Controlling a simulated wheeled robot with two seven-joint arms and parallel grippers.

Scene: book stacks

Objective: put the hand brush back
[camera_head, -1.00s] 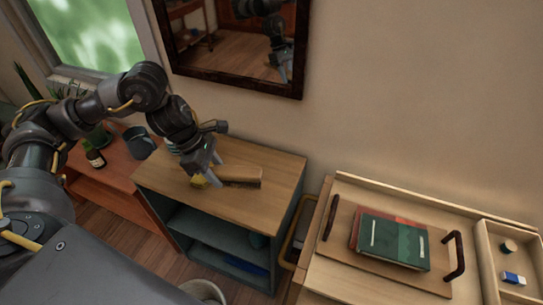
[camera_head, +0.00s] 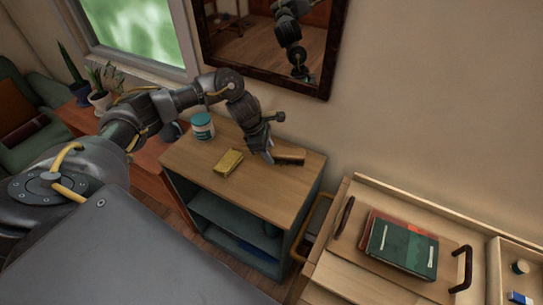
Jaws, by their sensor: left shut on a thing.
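The hand brush (camera_head: 290,155) has a light wooden back and darker bristles. It is at the back right part of the wooden top of a small cabinet (camera_head: 262,200). My left gripper (camera_head: 268,156) reaches down from the left and is shut on the brush's left end. The fingertips partly hide that end. I cannot tell whether the bristles touch the top. My right gripper is not in view.
A mirror (camera_head: 325,88) hangs behind. To the right, a handled tray (camera_head: 338,252) holds books (camera_head: 402,248). The cabinet top's front right is clear.

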